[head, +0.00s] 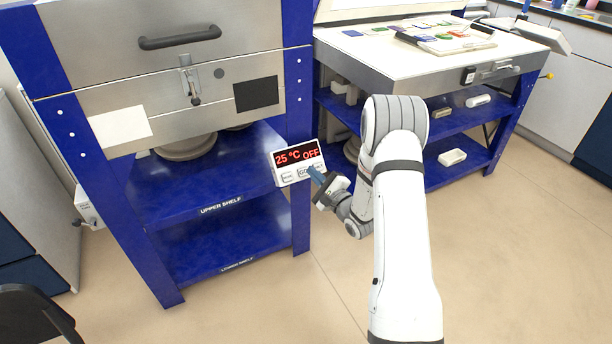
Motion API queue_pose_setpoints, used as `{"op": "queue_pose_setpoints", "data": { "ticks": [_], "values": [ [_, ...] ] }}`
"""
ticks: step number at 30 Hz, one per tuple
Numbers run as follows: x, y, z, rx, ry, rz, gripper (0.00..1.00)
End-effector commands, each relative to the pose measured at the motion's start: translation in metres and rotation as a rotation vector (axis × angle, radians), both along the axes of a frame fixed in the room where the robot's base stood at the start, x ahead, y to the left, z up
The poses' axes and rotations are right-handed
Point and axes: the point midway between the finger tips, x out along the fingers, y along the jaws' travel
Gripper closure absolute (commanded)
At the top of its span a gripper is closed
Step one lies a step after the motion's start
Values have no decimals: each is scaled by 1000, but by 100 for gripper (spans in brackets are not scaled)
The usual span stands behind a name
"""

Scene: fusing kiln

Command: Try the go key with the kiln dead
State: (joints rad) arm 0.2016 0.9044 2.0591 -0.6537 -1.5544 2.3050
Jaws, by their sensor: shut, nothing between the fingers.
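The kiln controller (299,153) is a small white box at the right front post of the near blue kiln stand. Its red display (297,155) reads 25 °C OFF. Below it is a row of keys; the middle one is the go key (303,173). My gripper (316,174) is shut and empty, its blue-grey fingertips at the lower right of the controller, close to the go key. I cannot tell whether they touch it. They partly cover the right-hand key. The near kiln (180,82) is a closed steel box with a dark handle and a front latch.
The upper shelf (190,200) and lower shelf (205,255) lie under the near kiln. A second kiln (400,75) stands open at the right, with coloured glass pieces on its white bed. A dark chair (30,312) is at lower left. The front floor is clear.

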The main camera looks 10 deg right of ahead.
Motion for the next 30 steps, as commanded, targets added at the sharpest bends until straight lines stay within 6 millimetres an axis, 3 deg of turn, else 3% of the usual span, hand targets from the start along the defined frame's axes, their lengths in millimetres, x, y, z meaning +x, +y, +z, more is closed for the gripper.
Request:
{"op": "queue_pose_setpoints", "data": {
  "ticks": [3, 9, 30],
  "values": [
    [11, 4, -12, 0, -2, 0, 100],
    [22, 8, -19, 0, -1, 2, 100],
    [25, 9, -20, 0, -1, 1, 100]
  ]
}}
